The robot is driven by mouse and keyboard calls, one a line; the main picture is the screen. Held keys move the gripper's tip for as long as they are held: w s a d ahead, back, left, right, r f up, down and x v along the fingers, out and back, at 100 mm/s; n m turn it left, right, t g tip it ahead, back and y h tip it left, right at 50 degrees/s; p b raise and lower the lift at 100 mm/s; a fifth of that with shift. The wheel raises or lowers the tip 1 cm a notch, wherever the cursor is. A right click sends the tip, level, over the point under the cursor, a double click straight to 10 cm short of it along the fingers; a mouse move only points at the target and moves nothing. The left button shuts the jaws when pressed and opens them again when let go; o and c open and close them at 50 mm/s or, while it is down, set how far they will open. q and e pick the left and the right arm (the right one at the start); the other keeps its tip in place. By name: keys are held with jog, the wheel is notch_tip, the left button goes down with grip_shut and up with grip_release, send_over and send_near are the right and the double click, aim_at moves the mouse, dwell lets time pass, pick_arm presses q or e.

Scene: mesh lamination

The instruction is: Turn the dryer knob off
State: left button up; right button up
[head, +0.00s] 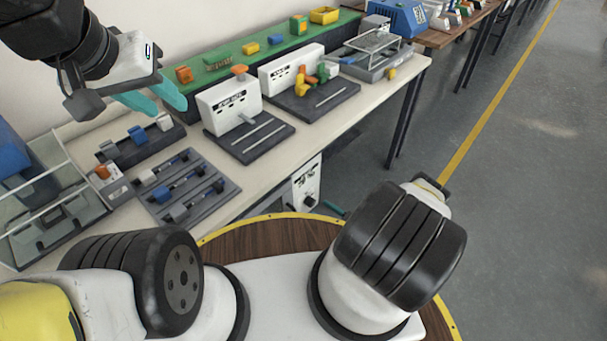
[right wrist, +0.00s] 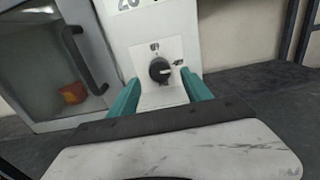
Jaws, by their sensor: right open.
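The dryer's black knob (right wrist: 160,70) sits on a white plate on the light front panel (right wrist: 173,30) in the right wrist view. The knob's exact setting is too small to read. My right gripper (right wrist: 162,92) is open, with one teal finger on each side of the knob in the picture; I see no contact. The dryer's glass door (right wrist: 40,65) with a dark handle is shut, left of the panel. In the head view, a white panel (head: 306,182) shows under the table edge. My left gripper (head: 172,108) is open and empty above the table.
An orange object (right wrist: 72,93) lies behind the dryer's glass. In the head view, the white table (head: 235,190) carries grey slotted fixtures (head: 187,187), white machines (head: 230,104) and a green shelf (head: 265,62). The grey floor (head: 530,200) at right is clear.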

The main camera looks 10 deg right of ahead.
aim_at(313, 204)
jog(key=x, duration=0.5)
jog(key=shift+w+a, duration=0.1)
jog(key=shift+w, duration=0.05)
grip_shut()
